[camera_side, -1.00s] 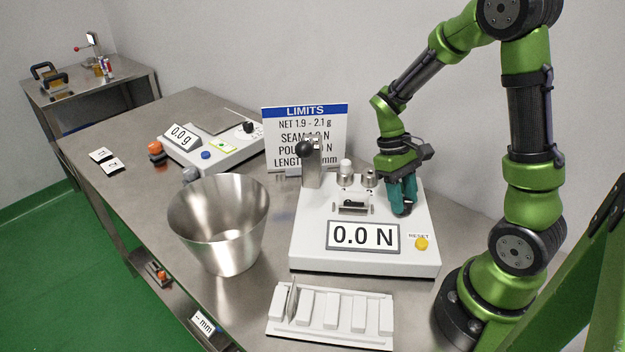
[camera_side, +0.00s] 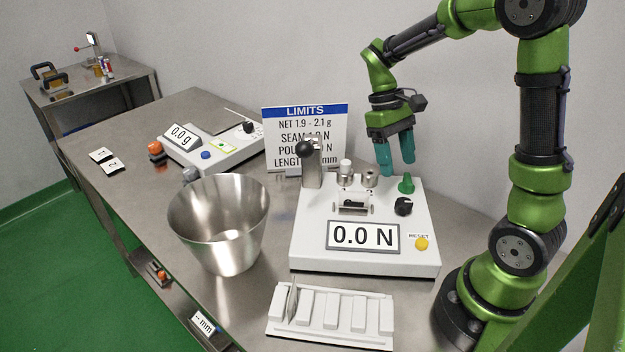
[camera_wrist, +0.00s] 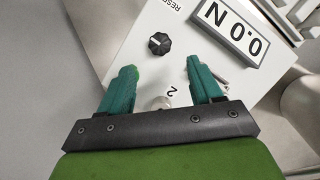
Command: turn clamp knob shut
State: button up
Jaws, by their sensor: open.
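A white force tester (camera_side: 310,248) stands on the steel table, its display reading 0.0 N. A black round knob (camera_side: 403,206) with a pale pointer line is on its top at the right; the wrist view shows it (camera_wrist: 159,43) ahead of the fingertips. Two short metal posts (camera_side: 370,179) stand left of these; I cannot tell whether either has a clamp knob. My gripper (camera_side: 396,168) is open and empty above the back right of the tester. Its teal fingers also show in the wrist view (camera_wrist: 162,66).
A metal bucket (camera_side: 215,235) stands left of the tester. A white slotted rack (camera_side: 330,335) lies in front, with one thin piece in it. A limits sign (camera_side: 305,112) stands behind. A scale (camera_side: 190,155) is further left.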

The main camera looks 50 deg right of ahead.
jog(key=v, duration=0.8)
jog(key=shift+f, duration=0.1)
jog(key=s+a+r+m+t, duration=0.1)
jog(key=s+a+t, duration=0.2)
jog(key=a+t, duration=0.2)
jog(key=s+a+r+t+y, duration=0.1)
jog(key=s+a+t, duration=0.2)
jog(key=a+t, duration=0.3)
jog(key=a, duration=0.3)
jog(key=shift+s+a+r+m+t, duration=0.15)
jog(key=shift+s+a+m+t, duration=0.15)
jog(key=shift+s+m, duration=0.1)
jog(key=shift+c, duration=0.4)
